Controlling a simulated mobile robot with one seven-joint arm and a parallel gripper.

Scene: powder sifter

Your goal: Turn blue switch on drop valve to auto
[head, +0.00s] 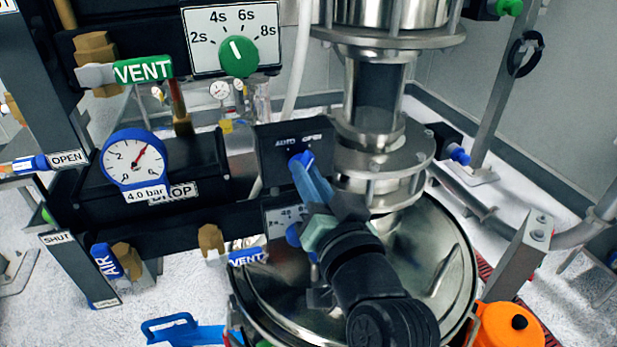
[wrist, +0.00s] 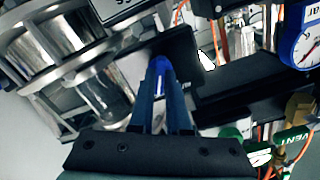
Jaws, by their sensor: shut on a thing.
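The blue switch (head: 301,158) sits on a dark panel (head: 268,150) of the drop valve, below the labels AUTO and OPEN. Its visible tip lies nearer the OPEN label than the AUTO label. My gripper (head: 308,172) reaches up to it from below right, with its blue fingers closed around the switch. In the wrist view the blue switch (wrist: 162,63) shows between the tips of my gripper (wrist: 163,76). The fingers hide most of the switch, so its exact angle cannot be told.
A pressure gauge (head: 135,160) reading 4.0 bar and a DROP label (head: 174,192) are to the left. Steel pipework (head: 376,150) stands close on the right. A large steel vessel (head: 440,250) is below. A green timer knob (head: 239,57) and green VENT handle (head: 143,69) are above left.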

